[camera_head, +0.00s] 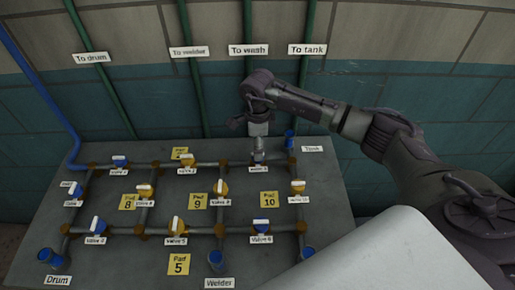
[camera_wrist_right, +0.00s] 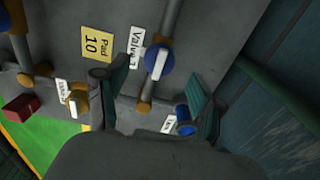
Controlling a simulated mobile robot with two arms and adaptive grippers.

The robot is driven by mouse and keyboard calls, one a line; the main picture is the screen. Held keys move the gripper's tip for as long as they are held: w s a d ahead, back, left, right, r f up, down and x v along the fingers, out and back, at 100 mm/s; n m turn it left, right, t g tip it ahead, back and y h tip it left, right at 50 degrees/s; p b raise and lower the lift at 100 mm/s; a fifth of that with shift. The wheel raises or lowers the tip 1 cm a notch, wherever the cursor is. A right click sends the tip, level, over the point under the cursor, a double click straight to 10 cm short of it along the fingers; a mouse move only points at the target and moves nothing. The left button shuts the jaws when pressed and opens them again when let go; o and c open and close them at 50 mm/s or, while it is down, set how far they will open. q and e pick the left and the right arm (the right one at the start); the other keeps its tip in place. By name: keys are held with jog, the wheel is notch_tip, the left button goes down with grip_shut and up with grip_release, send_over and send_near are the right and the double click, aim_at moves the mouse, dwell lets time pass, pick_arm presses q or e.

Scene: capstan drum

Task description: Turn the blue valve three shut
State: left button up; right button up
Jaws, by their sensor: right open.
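Blue valve three (camera_wrist_right: 160,60) shows in the right wrist view as a blue round body with a white handle, lying roughly along its grey pipe. Its label (camera_wrist_right: 135,45) reads "Valve" with the number hard to read. In the head view my right gripper (camera_head: 258,150) points down over this valve's place and mostly hides it; the label (camera_head: 259,170) is just below. In the wrist view the fingers of my right gripper (camera_wrist_right: 150,88) are spread and empty, with the valve beyond their tips; no contact is visible. My left gripper is not in view.
The grey board (camera_head: 110,262) carries a grid of pipes with several blue and yellow valves and yellow pads, such as Pad 10 (camera_head: 269,205). Green pipes (camera_head: 247,60) run up the wall behind. A blue open pipe end (camera_wrist_right: 186,128) is beside one finger.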

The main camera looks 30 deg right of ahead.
notch_tip(320, 180, down, 2)
jog(key=shift+f, duration=0.2)
jog(key=shift+s+f+p, duration=0.1)
jog(key=shift+f+p, duration=0.25)
jog(key=shift+f, duration=0.3)
jog(key=c, duration=1.2)
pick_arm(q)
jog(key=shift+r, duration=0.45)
pick_arm(e)
jog(key=shift+o, duration=0.2)
